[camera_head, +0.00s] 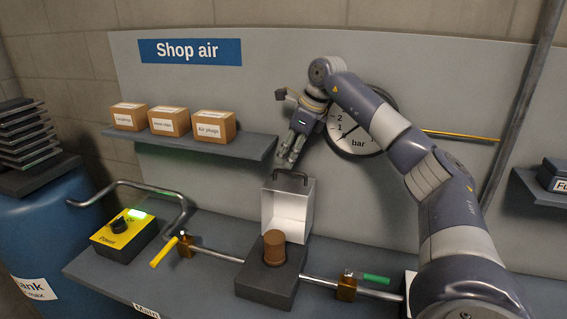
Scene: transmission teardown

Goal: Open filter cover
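The filter cover (287,212) is a pale box-like lid with a dark handle (291,174) on its top edge. It stands raised and tilted back behind the filter. The brown cylindrical filter element (274,248) is exposed on a dark block (268,282). My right gripper (288,158) hangs just above the cover's handle, apart from it, fingers pointing down. Its fingertips look close together, and I cannot tell how far they are parted. I see nothing held in it. My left gripper is not in view.
A pipe with a yellow-handled valve (165,251) and a green-handled valve (374,279) runs through the block. A yellow power box (124,229) stands left. A shelf with boxes (213,125) and a pressure gauge (357,130) are on the back panel.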

